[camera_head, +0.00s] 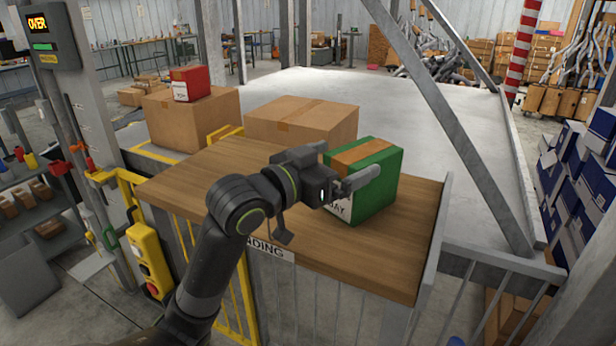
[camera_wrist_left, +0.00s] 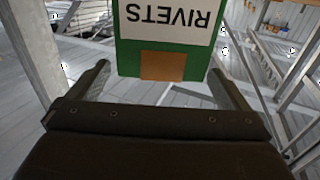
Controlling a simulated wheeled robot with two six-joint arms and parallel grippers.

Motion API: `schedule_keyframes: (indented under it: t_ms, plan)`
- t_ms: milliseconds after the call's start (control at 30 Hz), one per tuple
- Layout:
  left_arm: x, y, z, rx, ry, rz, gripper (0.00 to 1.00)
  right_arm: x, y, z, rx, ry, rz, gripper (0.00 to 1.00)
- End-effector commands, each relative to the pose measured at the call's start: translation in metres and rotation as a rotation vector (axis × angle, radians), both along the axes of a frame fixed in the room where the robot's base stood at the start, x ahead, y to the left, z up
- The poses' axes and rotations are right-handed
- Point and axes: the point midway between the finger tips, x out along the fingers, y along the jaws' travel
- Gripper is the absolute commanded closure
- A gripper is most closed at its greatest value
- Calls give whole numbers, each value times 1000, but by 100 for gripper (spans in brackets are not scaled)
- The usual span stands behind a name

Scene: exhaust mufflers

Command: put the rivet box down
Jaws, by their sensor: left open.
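The rivet box (camera_head: 379,184) is a green box with a tan tape strip and a white label. It appears upright on the wooden tabletop (camera_head: 230,185), near its right end. In the left wrist view the box (camera_wrist_left: 192,65) shows the word RIVETS upside down. My left gripper (camera_head: 352,178) is at the box, with one finger in front of its near side; the other finger is hidden in the head view. In the wrist view the open fingers (camera_wrist_left: 160,68) are on either side of the box. Whether they touch it I cannot tell. My right gripper is not in view.
A large cardboard box (camera_head: 302,122) stands behind the tabletop. Another carton (camera_head: 190,118) bears a small red box (camera_head: 190,84). A grey diagonal beam (camera_head: 440,110) rises at the right. A yellow control box (camera_head: 150,260) is at the left. The tabletop's left part is clear.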

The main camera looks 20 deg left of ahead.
Motion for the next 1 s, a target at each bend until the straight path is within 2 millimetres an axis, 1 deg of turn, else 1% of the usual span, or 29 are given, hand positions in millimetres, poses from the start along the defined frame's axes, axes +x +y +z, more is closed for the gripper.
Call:
schedule_keyframes:
  t_ms: [100,400,433,500,700,900,1000]
  plan:
    - [-17,9,-2,7,-3,3,1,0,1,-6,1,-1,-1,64]
    - [-53,24,-2,6,-1,1,1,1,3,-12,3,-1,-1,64]
    - [-53,24,3,0,5,-1,1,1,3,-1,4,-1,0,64]
    - [-55,26,4,-2,7,-2,1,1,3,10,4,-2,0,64]
    - [-63,30,3,-2,8,-3,1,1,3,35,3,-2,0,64]
    - [-72,33,3,-1,5,-2,1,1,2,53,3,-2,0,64]
    - [-75,34,2,-1,4,-2,1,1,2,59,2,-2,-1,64]
